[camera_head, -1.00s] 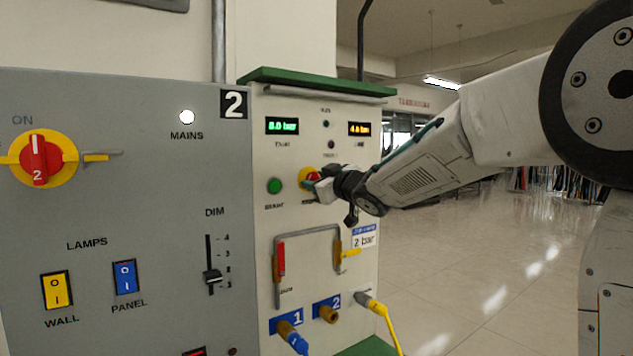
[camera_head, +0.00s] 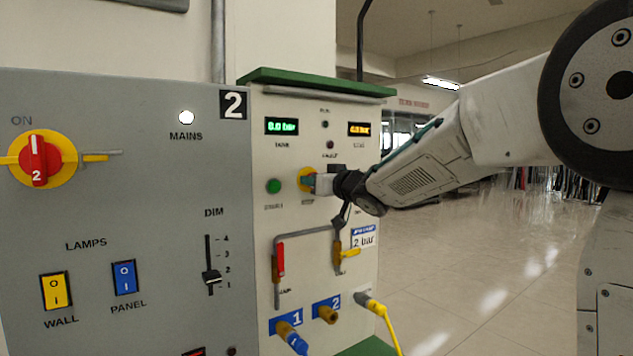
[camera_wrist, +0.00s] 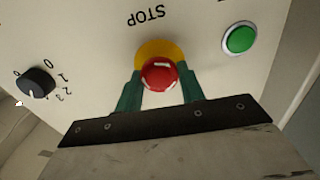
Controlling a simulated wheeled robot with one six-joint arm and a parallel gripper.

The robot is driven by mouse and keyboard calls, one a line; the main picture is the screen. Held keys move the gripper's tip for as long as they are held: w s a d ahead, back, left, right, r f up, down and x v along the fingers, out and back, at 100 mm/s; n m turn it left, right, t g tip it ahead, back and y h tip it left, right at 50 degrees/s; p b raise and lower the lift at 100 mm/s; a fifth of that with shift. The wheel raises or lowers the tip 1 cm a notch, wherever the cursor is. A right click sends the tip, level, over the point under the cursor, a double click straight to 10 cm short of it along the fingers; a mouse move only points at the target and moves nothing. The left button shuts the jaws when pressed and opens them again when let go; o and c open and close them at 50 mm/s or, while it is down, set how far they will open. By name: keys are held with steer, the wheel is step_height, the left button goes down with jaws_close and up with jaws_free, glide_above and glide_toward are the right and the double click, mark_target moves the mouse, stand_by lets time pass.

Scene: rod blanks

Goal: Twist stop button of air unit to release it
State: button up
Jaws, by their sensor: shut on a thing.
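The red stop button (camera_wrist: 159,75) sits on a yellow ring (camera_wrist: 156,51) under the word STOP in the wrist view, where the panel appears upside down. My gripper (camera_wrist: 161,82) has a green finger on each side of the button and is shut on it. In the head view my gripper (camera_head: 314,183) reaches the air unit (camera_head: 262,225) from the right and covers the red button. Part of the yellow ring (camera_head: 303,173) shows beside it.
A green button (camera_head: 274,186) is left of the stop button. A black knob (camera_wrist: 36,82) shows in the wrist view. Below are pipes with a red-handled valve (camera_head: 281,259) and a yellow-handled valve (camera_head: 350,253). A grey panel (camera_head: 140,200) stands at left; open floor is at right.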

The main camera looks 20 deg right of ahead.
steer(key=o, duration=1)
steer(key=shift+a, duration=0.1)
steer(key=v, duration=0.7)
steer(key=shift+s, duration=0.35)
